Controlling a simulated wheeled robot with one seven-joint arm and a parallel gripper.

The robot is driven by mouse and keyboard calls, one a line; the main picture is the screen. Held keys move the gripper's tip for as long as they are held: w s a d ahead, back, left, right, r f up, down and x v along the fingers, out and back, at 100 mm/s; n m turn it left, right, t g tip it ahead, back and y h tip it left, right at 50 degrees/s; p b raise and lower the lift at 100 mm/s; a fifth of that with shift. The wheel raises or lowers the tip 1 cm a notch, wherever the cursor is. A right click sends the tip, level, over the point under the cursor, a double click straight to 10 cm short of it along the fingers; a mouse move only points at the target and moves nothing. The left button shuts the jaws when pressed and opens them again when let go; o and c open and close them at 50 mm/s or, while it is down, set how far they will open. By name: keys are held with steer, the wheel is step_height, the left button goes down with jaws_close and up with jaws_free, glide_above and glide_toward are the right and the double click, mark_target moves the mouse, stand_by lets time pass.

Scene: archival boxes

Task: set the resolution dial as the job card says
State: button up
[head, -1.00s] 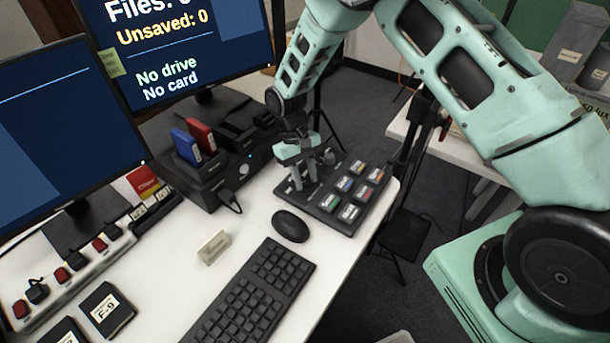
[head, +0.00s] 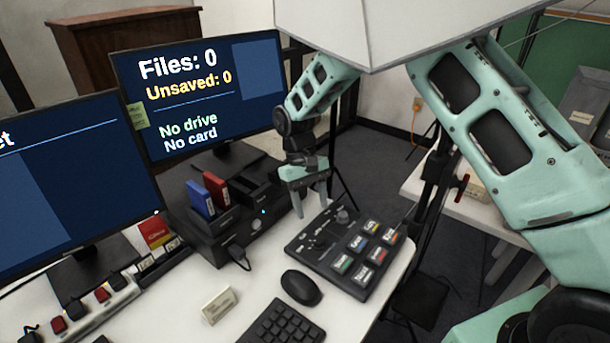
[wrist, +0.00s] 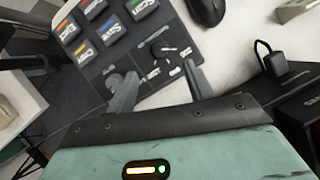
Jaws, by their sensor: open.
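A dark control panel (head: 322,262) lies on the white desk. It has black knobs at its far side, one at the left (head: 318,241) and one at the right (head: 342,216), and several colour-labelled keys (head: 366,245). Which knob is the resolution dial is too small to read. In the wrist view a black knob (wrist: 160,50) shows between the finger lines; its setting is unclear. My gripper (head: 311,210) is open and empty above the panel's far edge, its fingers pointing down, apart from the knobs; it also shows in the wrist view (wrist: 160,75). No job card is readable.
A black dock (head: 235,235) with a blue drive (head: 200,200) and a red drive (head: 216,189) stands left of the panel. A monitor (head: 205,90) shows "No drive, No card".

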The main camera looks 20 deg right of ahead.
steer(key=v, duration=0.8)
steer(key=shift+r+b, duration=0.3)
steer(key=shift+w, duration=0.1)
